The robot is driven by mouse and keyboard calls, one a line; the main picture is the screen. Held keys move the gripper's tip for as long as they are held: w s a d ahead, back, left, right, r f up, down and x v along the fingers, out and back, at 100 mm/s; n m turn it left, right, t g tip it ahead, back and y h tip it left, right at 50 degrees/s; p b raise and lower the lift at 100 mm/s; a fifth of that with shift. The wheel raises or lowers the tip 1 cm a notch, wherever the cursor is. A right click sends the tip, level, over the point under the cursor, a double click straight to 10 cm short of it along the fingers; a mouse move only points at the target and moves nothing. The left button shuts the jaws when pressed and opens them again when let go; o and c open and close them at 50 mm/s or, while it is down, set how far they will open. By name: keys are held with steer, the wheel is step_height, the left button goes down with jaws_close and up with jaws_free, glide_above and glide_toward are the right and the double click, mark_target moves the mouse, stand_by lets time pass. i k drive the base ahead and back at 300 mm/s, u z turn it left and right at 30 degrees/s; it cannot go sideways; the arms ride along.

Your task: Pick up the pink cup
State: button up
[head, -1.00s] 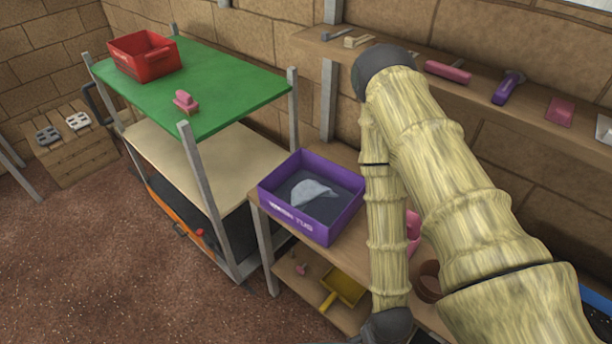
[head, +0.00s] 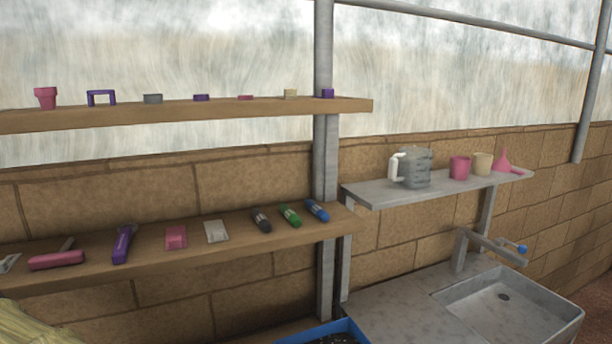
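A pink cup (head: 460,167) stands upright on the grey shelf (head: 440,190) above the sink at the right. A beige cup (head: 482,163) stands just right of it, and a grey jug with a white handle (head: 411,169) stands to its left. Another pink, pot-shaped vessel with a wide rim (head: 46,97) stands on the upper wooden shelf at the far left.
A pink funnel (head: 506,163) lies at the right end of the grey shelf. A tap (head: 490,246) juts out over the sink (head: 520,312) below. A metal post (head: 325,130) stands left of the grey shelf. Wooden shelves with small items (head: 200,262) line the wall at left.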

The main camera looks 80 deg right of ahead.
mark_target(460, 166)
steer(key=k, duration=0.45)
steer(key=u, duration=1.3)
steer(key=i, duration=0.75)
steer(key=z, duration=4.6)
steer(key=i, duration=0.45)
steer(key=z, duration=0.05)
